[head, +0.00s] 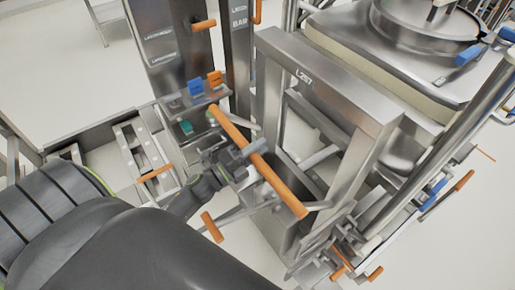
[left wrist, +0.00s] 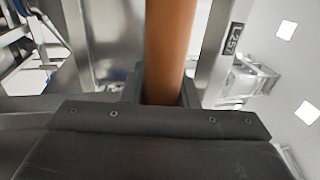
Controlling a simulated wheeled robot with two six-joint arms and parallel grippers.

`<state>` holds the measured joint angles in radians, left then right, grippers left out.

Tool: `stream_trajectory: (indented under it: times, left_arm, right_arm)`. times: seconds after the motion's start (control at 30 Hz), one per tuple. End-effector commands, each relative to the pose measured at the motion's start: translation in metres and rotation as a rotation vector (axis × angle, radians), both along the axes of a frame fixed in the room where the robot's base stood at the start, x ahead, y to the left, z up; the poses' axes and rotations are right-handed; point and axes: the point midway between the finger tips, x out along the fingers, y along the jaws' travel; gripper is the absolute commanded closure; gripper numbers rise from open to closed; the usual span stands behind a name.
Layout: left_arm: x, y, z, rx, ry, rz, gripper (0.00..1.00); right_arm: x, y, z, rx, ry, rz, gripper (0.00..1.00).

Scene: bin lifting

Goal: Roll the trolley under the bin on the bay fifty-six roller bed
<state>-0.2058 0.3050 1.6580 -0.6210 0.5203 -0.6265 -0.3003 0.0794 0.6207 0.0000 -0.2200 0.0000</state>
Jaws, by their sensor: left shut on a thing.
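A steel trolley frame (head: 322,75) marked L257 stands at the middle of the head view. Its long orange push handle (head: 287,192) runs diagonally across the front. My left gripper (head: 252,153) is shut around the middle of this handle. In the left wrist view the orange handle (left wrist: 166,45) stands upright between the jaws. A large steel vessel with a round lid (head: 425,25), perhaps the bin, is at the top right, behind the frame. I cannot make out the roller bed with certainty. My right gripper is not in view.
Steel columns (head: 165,45) with orange levers stand behind the handle. A low steel frame (head: 140,148) lies left of the gripper. Posts and orange and blue handles (head: 460,180) crowd the right. Pale floor (head: 470,245) is clear at the lower right.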

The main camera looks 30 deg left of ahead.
Motion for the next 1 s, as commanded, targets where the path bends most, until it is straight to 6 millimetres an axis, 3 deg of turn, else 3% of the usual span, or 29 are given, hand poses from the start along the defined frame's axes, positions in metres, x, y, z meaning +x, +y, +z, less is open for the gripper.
stream_trajectory:
  times: [0.4, 0.67, 0.7, 0.83, 1.0]
  left_arm:
    - [0.017, -0.007, 0.000, 0.000, -0.001, 0.001, 1.00]
    - [0.018, -0.007, 0.001, 0.000, -0.002, 0.000, 1.00]
    - [0.018, -0.007, 0.001, 0.000, -0.002, 0.000, 0.68]
    - [0.017, -0.007, 0.000, 0.001, 0.000, 0.000, 0.52]
    - [0.017, -0.007, 0.000, 0.001, 0.000, 0.000, 0.52]
  right_arm:
    - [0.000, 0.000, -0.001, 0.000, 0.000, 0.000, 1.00]
    - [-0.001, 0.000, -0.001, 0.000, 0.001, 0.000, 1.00]
    - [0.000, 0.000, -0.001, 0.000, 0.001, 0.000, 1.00]
    - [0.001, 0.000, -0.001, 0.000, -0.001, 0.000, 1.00]
    - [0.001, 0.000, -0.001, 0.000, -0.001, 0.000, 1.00]
